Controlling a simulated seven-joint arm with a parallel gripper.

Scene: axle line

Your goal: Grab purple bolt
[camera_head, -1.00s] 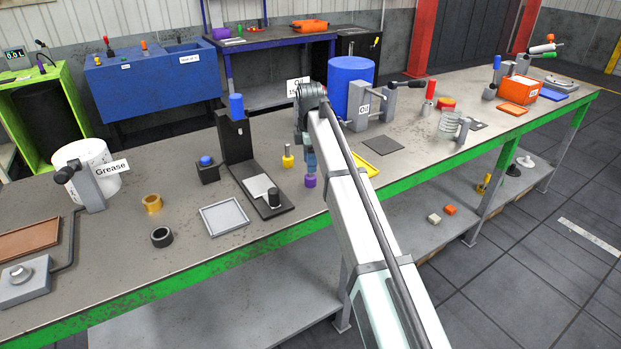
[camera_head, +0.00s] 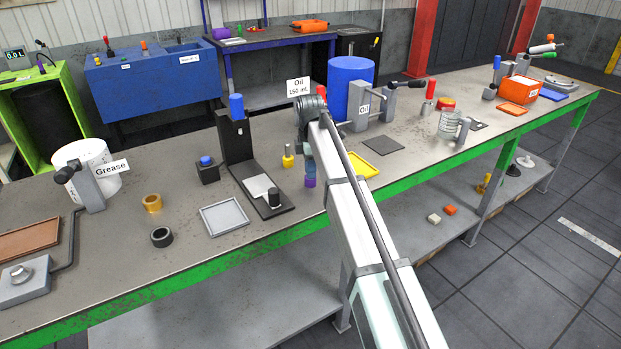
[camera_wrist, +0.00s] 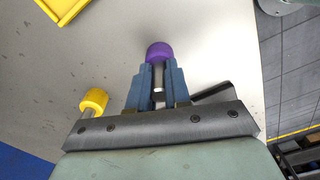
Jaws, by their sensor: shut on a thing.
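The purple bolt (camera_wrist: 159,51) is between the two blue fingers of my gripper (camera_wrist: 157,85) in the wrist view. Its purple head sticks out beyond the fingertips and its metal shank lies between them. My gripper is shut on it. In the head view the purple bolt (camera_head: 310,181) shows just below my gripper (camera_head: 310,168), near the table's front edge. My arm partly covers the view there, and I cannot tell whether the bolt touches the table.
A yellow bolt (camera_head: 288,157) stands to the left, also in the wrist view (camera_wrist: 95,101). A black press stand (camera_head: 235,140) is further left. A yellow tray (camera_head: 366,166) lies right, partly behind my arm. A grey tray (camera_head: 224,217) lies front left.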

